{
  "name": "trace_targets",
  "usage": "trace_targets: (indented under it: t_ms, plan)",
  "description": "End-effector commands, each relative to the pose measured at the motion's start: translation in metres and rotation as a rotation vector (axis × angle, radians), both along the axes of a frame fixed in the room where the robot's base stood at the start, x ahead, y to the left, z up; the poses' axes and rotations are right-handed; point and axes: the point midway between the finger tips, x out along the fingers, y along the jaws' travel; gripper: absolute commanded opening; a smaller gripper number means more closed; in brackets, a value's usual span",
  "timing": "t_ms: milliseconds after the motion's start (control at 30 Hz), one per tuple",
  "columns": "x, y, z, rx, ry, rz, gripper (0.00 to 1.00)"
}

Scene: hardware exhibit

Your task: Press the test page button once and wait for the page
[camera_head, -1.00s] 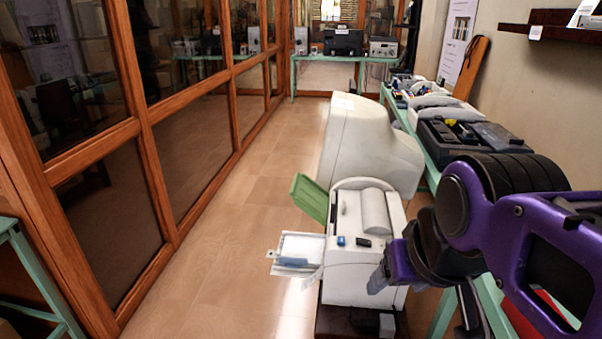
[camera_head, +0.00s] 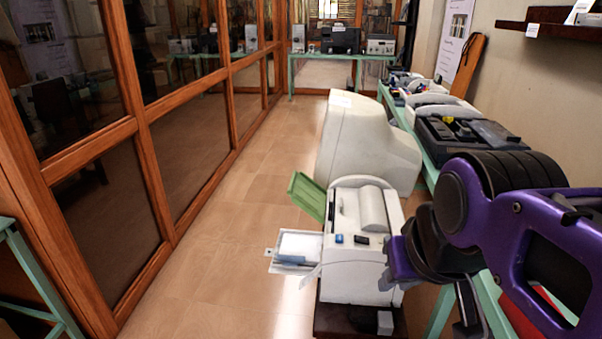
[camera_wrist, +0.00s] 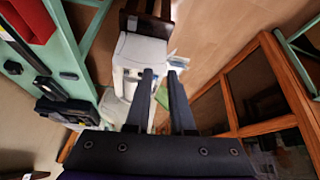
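The white printer (camera_head: 355,270) stands low in the middle of the head view, with a raised green flap (camera_head: 308,196) and a paper tray (camera_head: 297,246) out to its left. Its top front edge has a small blue button (camera_head: 339,238) and a dark piece (camera_head: 361,240); I cannot read any label. In the head view my gripper is at the printer's right side, mostly hidden by my purple arm. In the wrist view my gripper (camera_wrist: 160,72) has its two fingers apart with nothing between them. The printer (camera_wrist: 142,48) lies beyond the fingertips, and its buttons cannot be made out there.
The printer sits on a dark stand (camera_head: 345,322). A large beige casing (camera_head: 365,145) is behind it. A green table (camera_head: 432,172) with devices runs along the right wall. A wood-framed glass partition (camera_head: 150,125) lines the left; tiled floor (camera_head: 235,200) between is clear.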

Motion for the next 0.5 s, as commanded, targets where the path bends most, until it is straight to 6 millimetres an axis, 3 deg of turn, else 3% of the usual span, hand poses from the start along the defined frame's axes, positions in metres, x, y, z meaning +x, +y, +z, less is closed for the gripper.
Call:
trace_targets:
  t_ms: [33, 100, 500]
  plan:
    - [0.0000, 0.0000, 0.0000, 0.000, 0.000, 0.000, 0.11]
    - [0.0000, 0.0000, 0.0000, 0.000, 0.000, 0.000, 0.00]
    - [0.0000, 0.0000, 0.0000, 0.000, 0.000, 0.000, 0.00]
